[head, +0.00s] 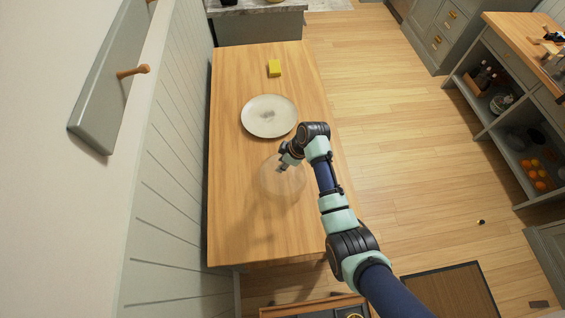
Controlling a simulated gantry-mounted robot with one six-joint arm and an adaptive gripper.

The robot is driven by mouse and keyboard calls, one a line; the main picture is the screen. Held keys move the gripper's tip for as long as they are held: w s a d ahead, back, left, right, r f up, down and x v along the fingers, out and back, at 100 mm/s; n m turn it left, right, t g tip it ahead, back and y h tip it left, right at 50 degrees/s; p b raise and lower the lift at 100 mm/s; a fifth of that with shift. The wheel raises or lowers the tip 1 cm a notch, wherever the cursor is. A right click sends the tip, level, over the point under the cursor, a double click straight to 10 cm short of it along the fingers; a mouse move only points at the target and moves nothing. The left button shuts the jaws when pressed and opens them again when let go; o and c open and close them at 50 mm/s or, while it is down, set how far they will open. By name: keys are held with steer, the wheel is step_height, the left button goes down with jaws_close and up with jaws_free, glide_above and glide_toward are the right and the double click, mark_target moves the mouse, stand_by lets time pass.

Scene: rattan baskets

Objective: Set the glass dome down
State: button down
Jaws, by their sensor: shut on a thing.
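The glass dome (277,184) is clear and faint, in the middle of the wooden table (235,215) in the head view. My gripper (281,168) is at the top of the dome and shut on it; my wrist hides part of the dome's right side. I cannot tell whether the dome's rim touches the table or is just above it. A round, pale plate (257,123) with a small greyish thing at its middle lies on the table, beyond the dome.
A panelled wall (165,190) runs along the table's left side. The near left part of the table is clear. Open shelves (510,120) stand across the floor at right.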

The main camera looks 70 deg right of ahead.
steer(key=shift+d, duration=0.1)
steer(key=shift+w+f, duration=0.1)
steer(key=c, duration=0.8)
jaws_free()
steer(key=p+v, duration=0.1)
steer(key=v, duration=1.1)
